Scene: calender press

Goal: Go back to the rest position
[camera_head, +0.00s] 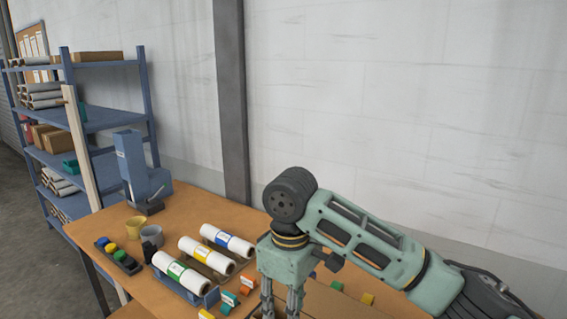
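My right gripper (282,300) comes in on the arm from the right and points down over the table's front part. Its fingers run out of the bottom edge of the picture, so the tips and anything between them are hidden. My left gripper is not in view. The orange-brown table (185,208) lies below. On it, left of my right gripper, three white rolls rest in a row: one with a green label (182,273), one with a yellow label (207,255) and one with a blue label (228,241).
A blue bench machine (132,165) stands at the table's back left. A blue shelf rack (110,118) is at left; a wall (400,90) is behind.

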